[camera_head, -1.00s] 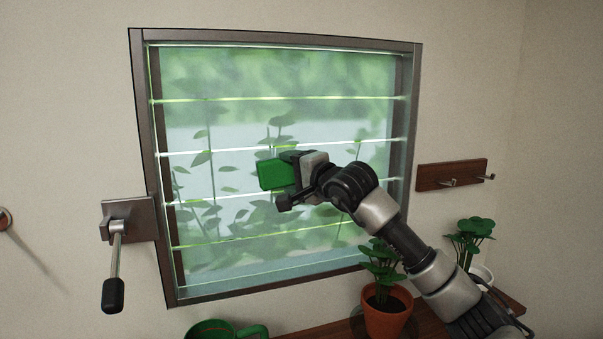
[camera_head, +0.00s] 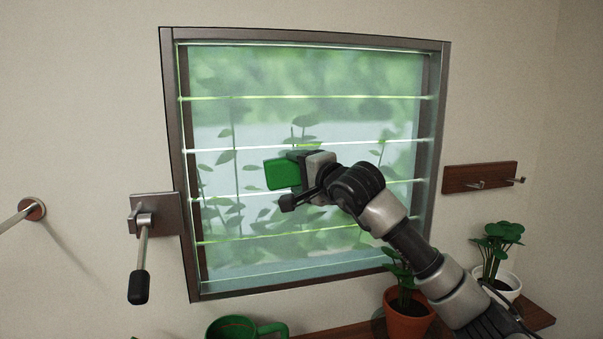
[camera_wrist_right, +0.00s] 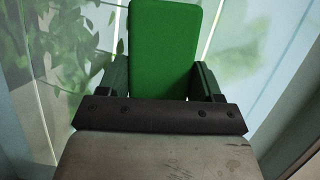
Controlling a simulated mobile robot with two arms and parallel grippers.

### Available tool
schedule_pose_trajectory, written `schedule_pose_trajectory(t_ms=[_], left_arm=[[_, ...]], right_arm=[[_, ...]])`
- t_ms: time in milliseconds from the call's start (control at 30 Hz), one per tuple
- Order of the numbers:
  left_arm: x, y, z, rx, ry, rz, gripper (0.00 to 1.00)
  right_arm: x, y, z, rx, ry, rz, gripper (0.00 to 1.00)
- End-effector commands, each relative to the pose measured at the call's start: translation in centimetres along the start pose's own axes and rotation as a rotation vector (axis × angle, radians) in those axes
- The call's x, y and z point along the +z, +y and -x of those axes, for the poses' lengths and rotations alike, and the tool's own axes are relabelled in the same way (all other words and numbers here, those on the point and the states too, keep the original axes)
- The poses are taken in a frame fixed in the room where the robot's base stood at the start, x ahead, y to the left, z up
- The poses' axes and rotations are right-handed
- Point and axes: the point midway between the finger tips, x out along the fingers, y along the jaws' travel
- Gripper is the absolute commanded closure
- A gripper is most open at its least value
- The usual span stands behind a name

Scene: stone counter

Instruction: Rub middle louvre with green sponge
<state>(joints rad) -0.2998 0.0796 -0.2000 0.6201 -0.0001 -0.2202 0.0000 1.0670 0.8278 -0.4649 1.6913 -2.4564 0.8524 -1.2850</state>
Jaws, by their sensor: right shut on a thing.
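The louvre window (camera_head: 172,110) has several glass slats with bright edges in a dark frame. The middle louvre (camera_head: 235,167) lies between the bright edges just above and below the sponge's height. My right gripper (camera_head: 296,178) is shut on the green sponge (camera_head: 280,174) in front of this louvre. The sponge also fills the top of the right wrist view (camera_wrist_right: 163,50), between the fingers (camera_wrist_right: 160,85). I cannot tell whether the sponge touches the glass. My left gripper is not in view.
A crank handle (camera_head: 142,262) hangs from a plate left of the window. A wooden hook rail (camera_head: 480,177) is on the right wall. A terracotta pot (camera_head: 407,318), a white pot (camera_head: 506,286) and a green watering can (camera_head: 232,328) stand below.

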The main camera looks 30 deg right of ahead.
Motion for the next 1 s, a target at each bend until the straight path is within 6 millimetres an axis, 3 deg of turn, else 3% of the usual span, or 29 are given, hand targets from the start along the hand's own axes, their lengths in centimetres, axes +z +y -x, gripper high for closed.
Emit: schedule_pose_trajectory(t_ms=[533, 1000], left_arm=[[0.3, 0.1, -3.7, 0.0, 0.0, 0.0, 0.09], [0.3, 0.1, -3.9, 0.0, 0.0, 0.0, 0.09]], right_arm=[[2.0, 0.2, 4.9, -0.003, 0.001, 0.001, 0.61], [2.2, 0.0, 5.5, -0.002, 0.001, 0.001, 0.61]])
